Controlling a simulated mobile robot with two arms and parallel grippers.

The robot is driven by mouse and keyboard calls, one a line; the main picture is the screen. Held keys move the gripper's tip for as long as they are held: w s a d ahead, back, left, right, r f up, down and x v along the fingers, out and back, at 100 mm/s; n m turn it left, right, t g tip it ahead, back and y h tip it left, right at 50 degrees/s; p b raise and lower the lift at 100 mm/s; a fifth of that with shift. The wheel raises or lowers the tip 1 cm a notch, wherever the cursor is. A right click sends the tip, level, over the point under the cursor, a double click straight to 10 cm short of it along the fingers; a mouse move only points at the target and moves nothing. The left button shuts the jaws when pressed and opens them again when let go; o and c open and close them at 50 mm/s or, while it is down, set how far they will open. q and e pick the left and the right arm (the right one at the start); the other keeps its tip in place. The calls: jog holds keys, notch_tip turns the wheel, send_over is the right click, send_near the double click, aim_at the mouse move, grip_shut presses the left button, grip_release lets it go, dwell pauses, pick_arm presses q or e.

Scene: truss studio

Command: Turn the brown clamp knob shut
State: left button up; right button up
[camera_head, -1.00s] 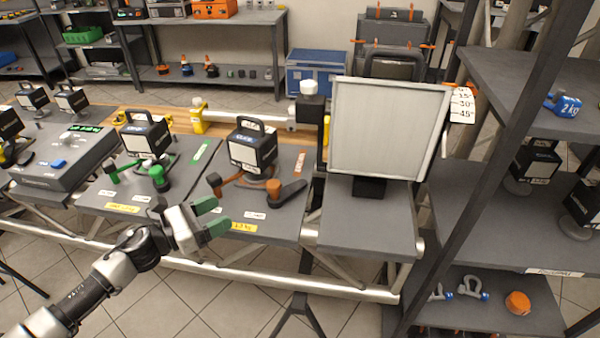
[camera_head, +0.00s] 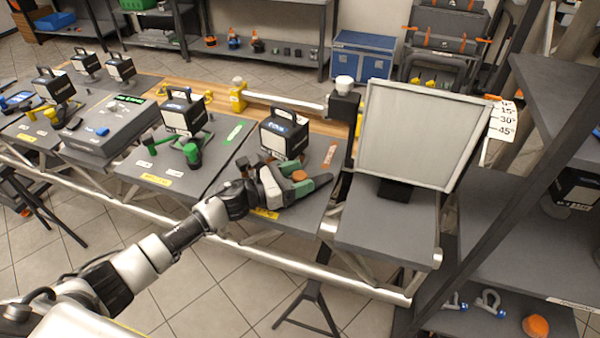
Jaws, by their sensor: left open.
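The brown clamp knob (camera_head: 299,176) shows as a small orange-brown cap on the right-hand clamp station, in front of a black block with a carrying handle (camera_head: 284,136). My left gripper (camera_head: 293,178) is open, its green-padded fingers on either side of the knob. I cannot tell whether the pads touch it. A dark lever (camera_head: 322,184) points right from the knob. The gripper hides most of the clamp's base and brown arm. My right gripper is not in view.
A similar station with a green knob (camera_head: 193,155) stands to the left. A large pale tilted panel (camera_head: 420,135) stands on the right. A dark shelf rack (camera_head: 530,225) closes off the right side. A round rail (camera_head: 345,281) runs along the bench front.

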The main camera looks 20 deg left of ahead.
pick_arm(q)
jog(key=shift+w+d, duration=0.15)
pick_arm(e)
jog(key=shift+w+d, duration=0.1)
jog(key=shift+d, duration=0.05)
pick_arm(q)
jog(key=c, duration=0.7)
grip_shut()
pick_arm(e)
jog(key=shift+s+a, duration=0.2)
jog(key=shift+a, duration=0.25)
